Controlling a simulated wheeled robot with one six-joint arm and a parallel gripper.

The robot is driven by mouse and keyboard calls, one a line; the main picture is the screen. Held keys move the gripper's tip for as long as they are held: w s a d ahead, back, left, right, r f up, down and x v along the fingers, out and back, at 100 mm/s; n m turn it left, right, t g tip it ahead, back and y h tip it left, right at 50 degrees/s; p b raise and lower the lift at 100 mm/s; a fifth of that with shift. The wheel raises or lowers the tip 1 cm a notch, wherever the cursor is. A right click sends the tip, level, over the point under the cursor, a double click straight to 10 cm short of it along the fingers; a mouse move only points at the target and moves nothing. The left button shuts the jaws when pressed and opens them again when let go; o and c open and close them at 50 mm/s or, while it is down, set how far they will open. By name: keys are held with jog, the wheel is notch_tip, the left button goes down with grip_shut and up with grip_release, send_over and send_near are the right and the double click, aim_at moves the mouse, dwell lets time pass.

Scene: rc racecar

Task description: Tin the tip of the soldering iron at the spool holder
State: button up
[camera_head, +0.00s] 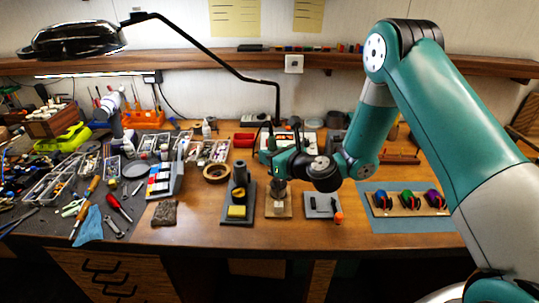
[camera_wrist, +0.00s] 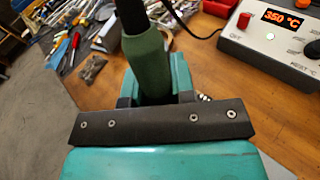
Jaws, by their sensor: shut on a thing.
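My gripper (camera_head: 281,166) is at the middle of the bench, shut on the soldering iron. The iron's green handle (camera_wrist: 148,62) stands between the jaws in the wrist view, with a dark part beyond it. The tip cannot be made out in either view. A small wooden base with a grey metallic piece (camera_head: 279,205), perhaps the spool holder, stands just below my gripper in the head view. I cannot tell whether the iron touches it. The dark iron stand with a yellow sponge (camera_head: 237,211) is just left of it.
A soldering station (camera_wrist: 270,42) reading 350 °C stands behind my gripper, with a black cable nearby. A grey plate with an orange knob (camera_head: 323,206) is right of the wooden base. Coloured motors or spools (camera_head: 408,200) lie on a blue mat. Tools clutter the left.

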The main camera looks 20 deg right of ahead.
jog(key=shift+f, duration=0.6)
dwell(3.7)
